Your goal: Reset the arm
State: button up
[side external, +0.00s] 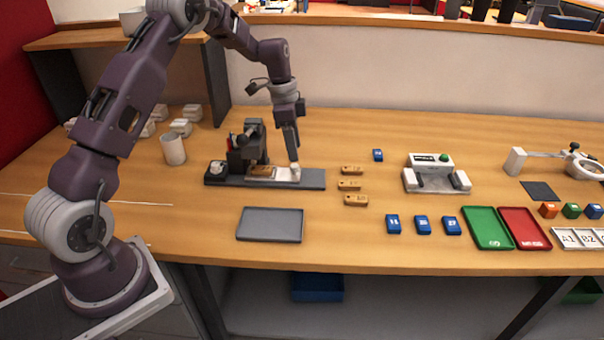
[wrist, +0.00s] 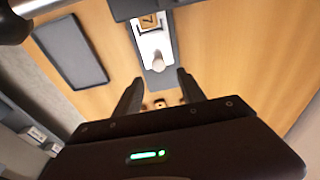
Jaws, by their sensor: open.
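My gripper (side external: 294,164) is open and points down over the right part of the laser marker (side external: 254,142). In the wrist view its fingers (wrist: 160,90) are spread apart with nothing between the tips. A white slide with a round knob (wrist: 158,62) lies just beyond them; I cannot tell the exact height gap. A wooden tag (side external: 262,171) sits in the marker's fixture, left of the white slide (side external: 284,175). The tag also shows in the wrist view (wrist: 150,21), partly cut by the machine's dark head.
An empty grey tray (side external: 270,225) lies in front of the marker. Several wooden tags (side external: 349,184) lie to its right. Blue blocks (side external: 422,225), a white device (side external: 431,165), green (side external: 487,228) and red trays (side external: 524,229) stand further right. A white cup (side external: 173,149) stands left.

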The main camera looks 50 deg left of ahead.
jog(key=s+d+r+n+t, duration=0.1)
jog(key=s+d+r+n, duration=0.1)
jog(key=s+d+r, duration=0.55)
jog(key=s+d+r+n+t, duration=0.1)
jog(key=s+d+r+n, duration=0.3)
jog(key=s+r, duration=0.6)
jog(key=s+d+n+t+y, duration=0.1)
jog(key=s+d, duration=0.4)
jog(key=s, duration=1.1)
jog(key=shift+s+r+n+t, duration=0.15)
jog(key=shift+r+n+t, duration=0.25)
jog(key=shift+n+t, duration=0.45)
jog(key=shift+d, duration=0.1)
